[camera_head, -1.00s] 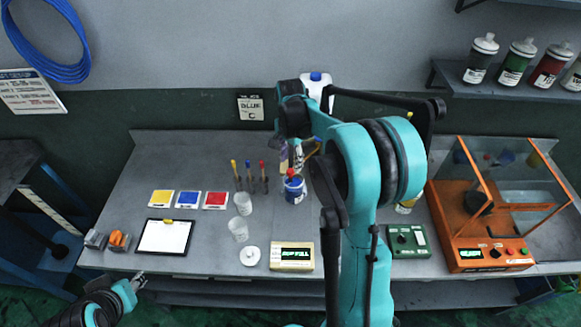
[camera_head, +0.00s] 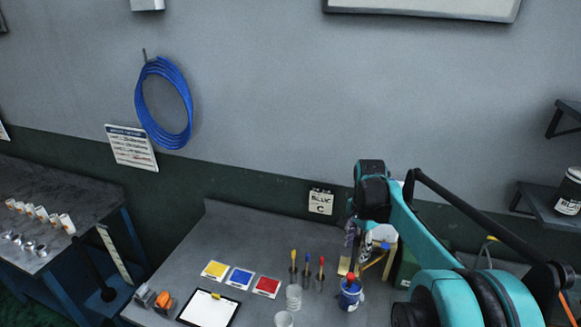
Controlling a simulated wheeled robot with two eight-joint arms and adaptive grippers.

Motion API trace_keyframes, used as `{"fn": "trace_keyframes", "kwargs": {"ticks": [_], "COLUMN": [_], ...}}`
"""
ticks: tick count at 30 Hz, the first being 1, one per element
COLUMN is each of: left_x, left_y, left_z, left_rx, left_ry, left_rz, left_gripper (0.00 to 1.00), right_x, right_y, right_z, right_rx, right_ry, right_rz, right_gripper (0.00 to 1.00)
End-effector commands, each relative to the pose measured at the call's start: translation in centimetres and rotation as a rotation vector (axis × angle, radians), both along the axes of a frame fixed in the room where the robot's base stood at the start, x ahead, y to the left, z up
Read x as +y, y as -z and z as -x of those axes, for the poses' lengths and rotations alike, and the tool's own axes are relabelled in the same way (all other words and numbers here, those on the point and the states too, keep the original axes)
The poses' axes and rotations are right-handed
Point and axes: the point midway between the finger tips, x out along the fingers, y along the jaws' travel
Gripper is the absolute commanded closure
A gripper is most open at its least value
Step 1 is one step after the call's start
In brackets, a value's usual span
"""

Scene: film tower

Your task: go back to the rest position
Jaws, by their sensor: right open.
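My right arm (camera_head: 470,300) rises from the lower right corner, bent, with its forearm reaching left to a dark wrist (camera_head: 372,190). My right gripper (camera_head: 358,238) hangs below the wrist, above the back of the workbench, left of a white and wooden object. Its fingers are small and partly lost against the things behind; it is open, with nothing seen in it. My left gripper and arm are out of the picture.
The grey bench (camera_head: 225,235) holds yellow, blue and red cards, a clipboard (camera_head: 208,310), clear cups, several brushes and a blue can (camera_head: 350,293). A side table (camera_head: 60,190) stands left. A blue hose coil (camera_head: 165,103) hangs on the wall; a shelf (camera_head: 545,205) is at right.

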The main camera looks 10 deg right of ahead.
Motion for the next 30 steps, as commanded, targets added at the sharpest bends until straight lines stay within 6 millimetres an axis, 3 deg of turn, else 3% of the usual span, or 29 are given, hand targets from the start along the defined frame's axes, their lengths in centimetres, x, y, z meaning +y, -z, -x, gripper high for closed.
{"fn": "trace_keyframes", "kwargs": {"ticks": [5, 11, 21, 25, 30], "left_x": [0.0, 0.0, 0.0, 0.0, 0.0], "left_y": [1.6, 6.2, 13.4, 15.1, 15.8], "left_z": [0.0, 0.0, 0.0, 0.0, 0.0], "left_rx": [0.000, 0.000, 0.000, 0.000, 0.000], "left_ry": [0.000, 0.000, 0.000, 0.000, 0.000], "left_rz": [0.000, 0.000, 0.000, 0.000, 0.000], "left_gripper": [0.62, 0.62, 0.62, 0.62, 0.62], "right_x": [1.6, 6.3, 12.9, 14.2, 14.9], "right_y": [0.7, 3.5, 12.3, 15.3, 17.0], "right_z": [1.3, 5.9, 14.8, 16.9, 18.0], "right_rx": [-0.041, -0.183, -0.429, -0.488, -0.523], "right_ry": [-0.095, -0.425, -1.027, -1.183, -1.279], "right_rz": [0.014, 0.078, 0.282, 0.356, 0.408], "right_gripper": [0.56, 0.56, 0.56, 0.56, 0.56]}}
